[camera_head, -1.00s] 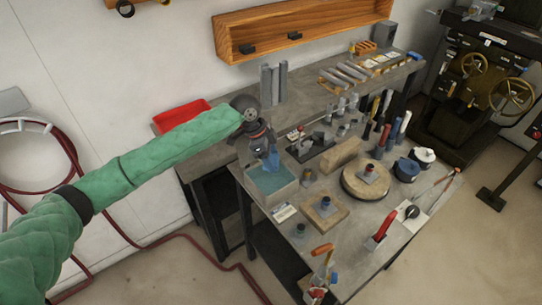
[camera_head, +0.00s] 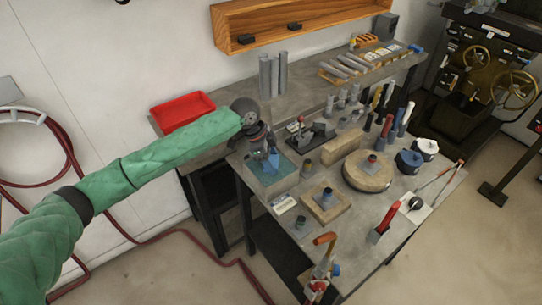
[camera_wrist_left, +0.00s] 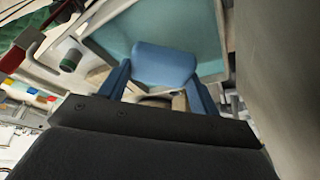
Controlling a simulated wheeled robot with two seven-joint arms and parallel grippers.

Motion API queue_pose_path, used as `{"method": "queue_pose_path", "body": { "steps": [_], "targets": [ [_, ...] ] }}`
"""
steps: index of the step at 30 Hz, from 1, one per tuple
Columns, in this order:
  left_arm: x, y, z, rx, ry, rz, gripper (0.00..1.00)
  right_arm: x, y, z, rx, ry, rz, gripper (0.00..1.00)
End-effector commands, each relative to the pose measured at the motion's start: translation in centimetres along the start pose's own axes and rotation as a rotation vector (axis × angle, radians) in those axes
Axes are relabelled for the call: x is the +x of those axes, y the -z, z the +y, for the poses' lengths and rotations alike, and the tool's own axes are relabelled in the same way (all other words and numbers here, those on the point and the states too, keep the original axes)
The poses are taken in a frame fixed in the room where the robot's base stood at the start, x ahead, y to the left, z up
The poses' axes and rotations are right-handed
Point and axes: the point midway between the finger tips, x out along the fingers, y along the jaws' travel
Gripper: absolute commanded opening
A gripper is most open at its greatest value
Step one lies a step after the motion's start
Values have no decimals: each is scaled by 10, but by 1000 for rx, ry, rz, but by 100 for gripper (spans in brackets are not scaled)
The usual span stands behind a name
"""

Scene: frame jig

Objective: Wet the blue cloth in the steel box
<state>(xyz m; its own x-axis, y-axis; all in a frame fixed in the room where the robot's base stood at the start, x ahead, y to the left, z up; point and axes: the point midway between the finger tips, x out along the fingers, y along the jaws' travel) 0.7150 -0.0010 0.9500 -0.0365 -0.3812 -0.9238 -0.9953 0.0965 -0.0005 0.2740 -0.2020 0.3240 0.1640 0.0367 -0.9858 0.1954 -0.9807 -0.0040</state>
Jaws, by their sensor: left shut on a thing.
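My left gripper (camera_head: 268,150) is shut on the blue cloth (camera_head: 272,162) and points down over the steel box (camera_head: 268,193) at the bench's near left corner. The box holds teal water. In the left wrist view the cloth (camera_wrist_left: 165,65) hangs between the fingers, with the box's water (camera_wrist_left: 115,35) behind and around it. The cloth's lower end is at or close to the water; I cannot tell how deep it is. My right gripper is not in view.
A red tray (camera_head: 182,111) stands behind on the left. Right of the box are a wooden block (camera_head: 325,206), a round wooden disc (camera_head: 367,174) and several small tools. A red hose (camera_head: 205,244) runs along the floor.

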Motion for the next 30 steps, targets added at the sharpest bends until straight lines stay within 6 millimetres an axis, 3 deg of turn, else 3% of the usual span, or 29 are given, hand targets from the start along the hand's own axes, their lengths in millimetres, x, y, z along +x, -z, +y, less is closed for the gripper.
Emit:
{"method": "queue_pose_path", "body": {
  "steps": [12,21,30],
  "targets": [
    [27,-11,0,0,-1,-1,41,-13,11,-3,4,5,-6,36],
    [32,-13,0,0,0,0,41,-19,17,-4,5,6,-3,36],
    [32,-13,0,0,0,0,41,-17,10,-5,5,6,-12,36]
  ]
}}
